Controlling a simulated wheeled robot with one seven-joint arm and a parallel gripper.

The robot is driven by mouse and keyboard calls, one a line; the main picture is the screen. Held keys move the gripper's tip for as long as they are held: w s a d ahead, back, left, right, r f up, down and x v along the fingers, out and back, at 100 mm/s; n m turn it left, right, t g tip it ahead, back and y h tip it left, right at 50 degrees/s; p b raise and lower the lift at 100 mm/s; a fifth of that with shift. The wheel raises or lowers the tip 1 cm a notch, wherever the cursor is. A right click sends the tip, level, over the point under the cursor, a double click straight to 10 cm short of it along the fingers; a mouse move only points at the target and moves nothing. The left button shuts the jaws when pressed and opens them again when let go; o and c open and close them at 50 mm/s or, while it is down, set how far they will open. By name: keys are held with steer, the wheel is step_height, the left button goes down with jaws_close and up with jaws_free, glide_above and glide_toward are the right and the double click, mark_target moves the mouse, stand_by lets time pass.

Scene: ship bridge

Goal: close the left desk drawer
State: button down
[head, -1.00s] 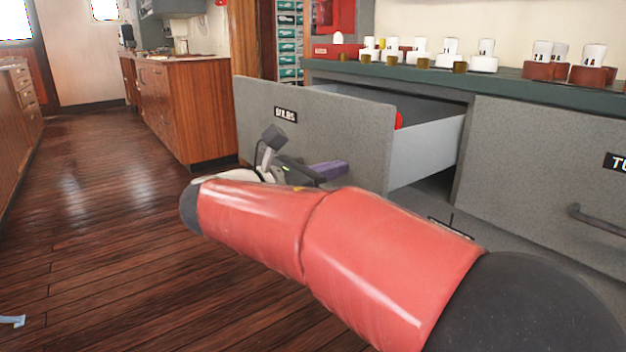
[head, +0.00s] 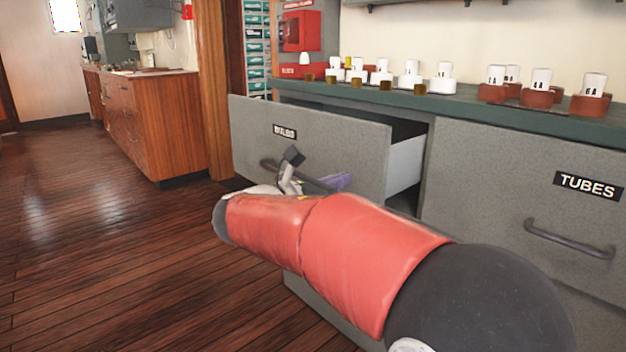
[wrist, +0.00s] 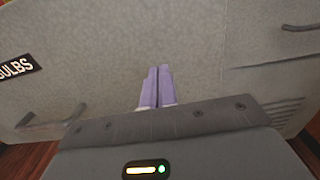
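The left desk drawer (head: 340,150) has a grey speckled front labelled BULBS and stands partly open, with its pale side wall (head: 406,165) showing. Its dark handle (head: 268,165) is partly hidden behind my gripper and arm. My gripper (head: 338,181) is at the drawer front, right of the handle. In the wrist view its purple fingers (wrist: 158,72) lie side by side, shut with nothing between them. Their tips point at the grey front (wrist: 190,45) and appear to be against it; exact contact is hard to tell. The BULBS label (wrist: 14,69) shows at the left there.
A closed drawer labelled TUBES (head: 520,190) is to the right. The green desk top (head: 450,104) carries several white and red labelled pieces. A wooden cabinet (head: 160,125) stands at the back left. The wooden floor (head: 110,260) at the left is clear.

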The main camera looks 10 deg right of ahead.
steer(key=p+x, duration=0.3)
steer(key=x, duration=1.2)
steer(key=shift+w+d, duration=0.35)
steer(key=shift+d, duration=0.05)
steer(key=shift+d+r, duration=0.1)
steer(key=shift+r+p, duration=0.1)
steer(key=shift+p, duration=0.2)
